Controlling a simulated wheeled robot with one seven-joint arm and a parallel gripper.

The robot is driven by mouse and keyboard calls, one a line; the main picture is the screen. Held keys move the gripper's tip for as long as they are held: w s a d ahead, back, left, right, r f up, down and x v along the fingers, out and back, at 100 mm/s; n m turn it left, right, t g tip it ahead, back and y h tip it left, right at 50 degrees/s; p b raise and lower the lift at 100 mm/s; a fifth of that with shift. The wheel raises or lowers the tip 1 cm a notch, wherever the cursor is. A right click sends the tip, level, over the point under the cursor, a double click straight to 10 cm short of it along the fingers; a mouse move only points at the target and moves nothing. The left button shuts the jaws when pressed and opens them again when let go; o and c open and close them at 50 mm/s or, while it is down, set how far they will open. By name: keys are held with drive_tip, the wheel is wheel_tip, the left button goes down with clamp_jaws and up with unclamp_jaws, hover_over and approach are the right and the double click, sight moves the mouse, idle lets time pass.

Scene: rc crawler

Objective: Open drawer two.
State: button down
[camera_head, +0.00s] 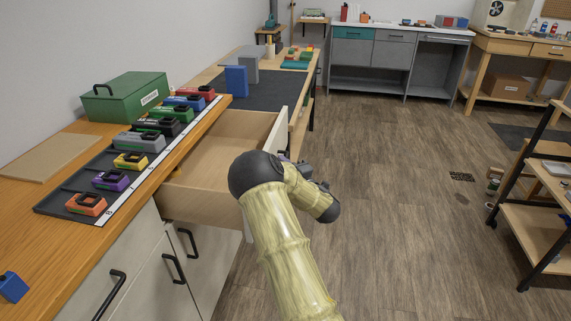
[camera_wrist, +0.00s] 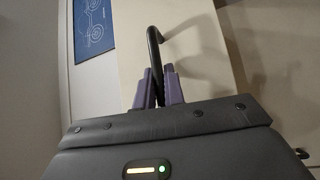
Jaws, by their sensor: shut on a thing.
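In the head view my arm hides most of the gripper and the handle. I cannot read a number on the drawer.
Two closed cabinet doors with black handles (camera_head: 172,268) are below and left of the drawer. A tray (camera_head: 68,203) of coloured battery-like blocks and a green box (camera_head: 125,98) sit on the counter. Wooden floor to the right is open, up to a shelf rack (camera_head: 540,215).

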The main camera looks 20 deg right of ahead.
drive_tip(key=shift+f, duration=0.15)
drive_tip(key=c, duration=1.5)
unclamp_jaws()
drive_tip(key=shift+a, duration=0.1)
drive_tip(key=b+v, duration=0.2)
drive_tip(key=v, duration=1.5)
drive_tip(key=shift+s+b, duration=0.25)
drive_tip(key=shift+b, duration=0.05)
drive_tip(key=shift+w, duration=0.1)
